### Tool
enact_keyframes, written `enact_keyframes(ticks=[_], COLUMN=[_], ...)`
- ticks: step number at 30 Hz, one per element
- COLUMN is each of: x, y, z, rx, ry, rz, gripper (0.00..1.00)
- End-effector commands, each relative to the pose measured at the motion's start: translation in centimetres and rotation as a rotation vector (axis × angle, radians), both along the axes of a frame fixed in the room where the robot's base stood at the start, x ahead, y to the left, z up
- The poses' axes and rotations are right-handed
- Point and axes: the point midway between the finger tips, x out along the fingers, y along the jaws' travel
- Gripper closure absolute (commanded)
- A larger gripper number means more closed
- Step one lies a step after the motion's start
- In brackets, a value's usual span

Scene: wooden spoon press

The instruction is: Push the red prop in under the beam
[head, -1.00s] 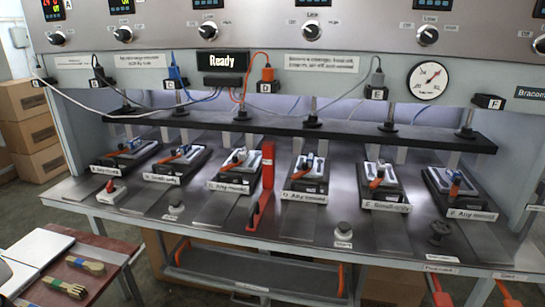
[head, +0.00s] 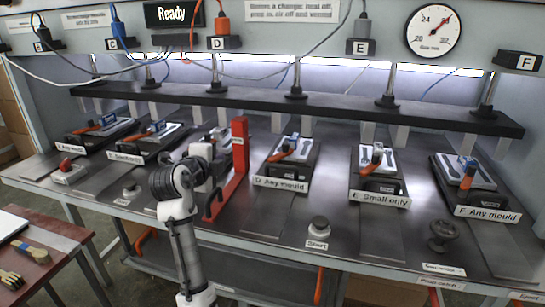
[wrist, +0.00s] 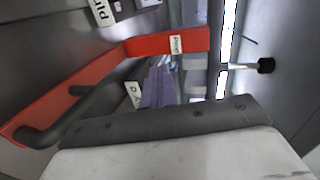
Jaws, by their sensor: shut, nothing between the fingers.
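The red prop (head: 238,155) is an L-shaped piece with a tall upright and a low foot running toward the table's front edge. It stands upright, its top just in front of and below the long black beam (head: 340,109) in the picture. The wrist view shows the labelled red prop (wrist: 160,45) with a dark bar handle along it. My gripper (head: 212,168) is close to the left of the upright and is shut and empty. Its fingertips are hard to make out, and I cannot tell whether it touches the prop.
Several moulds on labelled plates, such as the "D Any mould" one (head: 282,184), line the steel table under the beam. A grey knob (head: 319,228) and a dark knob (head: 443,235) stand near the front edge. A side table (head: 35,255) with brushes is at the lower left.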

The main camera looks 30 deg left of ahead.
Motion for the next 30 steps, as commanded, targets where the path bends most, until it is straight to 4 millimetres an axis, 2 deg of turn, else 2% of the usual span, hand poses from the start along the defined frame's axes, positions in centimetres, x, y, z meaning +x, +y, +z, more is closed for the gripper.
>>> enact_keyframes(ticks=[5, 15, 21, 30], x=[0.9, 6.4, 8.7, 9.4], y=[0.0, 1.3, 1.9, 2.1], z=[-1.0, -2.6, -3.4, -3.8], rx=[0.018, 0.014, 0.016, 0.018], ry=[0.042, 0.039, 0.038, 0.037], rz=[-0.032, -0.030, -0.028, -0.027], gripper=[1.00, 1.00, 1.00, 1.00])
